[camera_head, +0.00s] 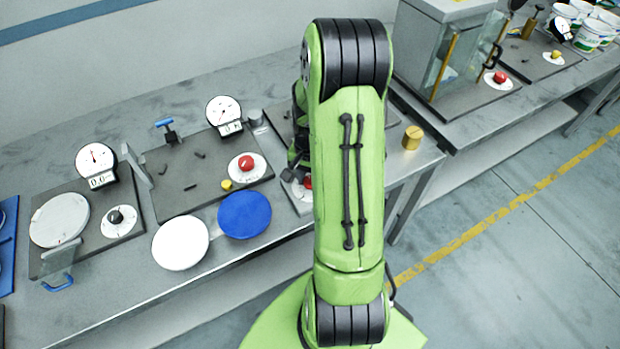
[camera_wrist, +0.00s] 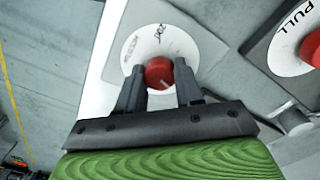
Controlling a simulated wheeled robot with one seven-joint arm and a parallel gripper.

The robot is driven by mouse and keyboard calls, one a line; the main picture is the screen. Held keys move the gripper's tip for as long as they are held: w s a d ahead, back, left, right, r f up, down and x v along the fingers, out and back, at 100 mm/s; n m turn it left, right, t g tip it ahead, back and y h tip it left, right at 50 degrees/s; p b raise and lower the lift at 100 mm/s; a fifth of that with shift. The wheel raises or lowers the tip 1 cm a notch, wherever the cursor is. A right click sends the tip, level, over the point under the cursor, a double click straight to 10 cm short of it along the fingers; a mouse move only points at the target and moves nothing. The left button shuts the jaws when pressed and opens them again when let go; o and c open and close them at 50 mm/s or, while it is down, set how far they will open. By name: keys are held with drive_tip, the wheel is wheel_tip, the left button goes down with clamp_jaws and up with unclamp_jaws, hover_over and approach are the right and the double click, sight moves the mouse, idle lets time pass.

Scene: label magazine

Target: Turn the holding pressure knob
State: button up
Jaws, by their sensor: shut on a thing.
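A red round knob (camera_wrist: 158,72) with a pale pointer line sits on a white dial disc (camera_wrist: 146,45). In the head view my arm hides most of this station. Only a bit of the red knob (camera_head: 308,182) and its white disc (camera_head: 302,194) shows beside the arm, and the gripper is mostly hidden.
Another red knob (camera_wrist: 313,47) on a "PULL" disc is at the right in the wrist view. The bench also holds a red knob (camera_head: 246,162), dial gauges (camera_head: 223,111), a black knob (camera_head: 115,217), a blue disc (camera_head: 245,215) and a yellow cylinder (camera_head: 412,138). Open floor lies right.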

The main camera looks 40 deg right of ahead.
drive_tip(key=shift+m, duration=0.7)
drive_tip(key=o, duration=1)
drive_tip(key=shift+o, duration=0.2)
wheel_tip(320, 180, up, 16)
drive_tip(key=p, duration=0.2)
drive_tip(key=shift+f, duration=0.1)
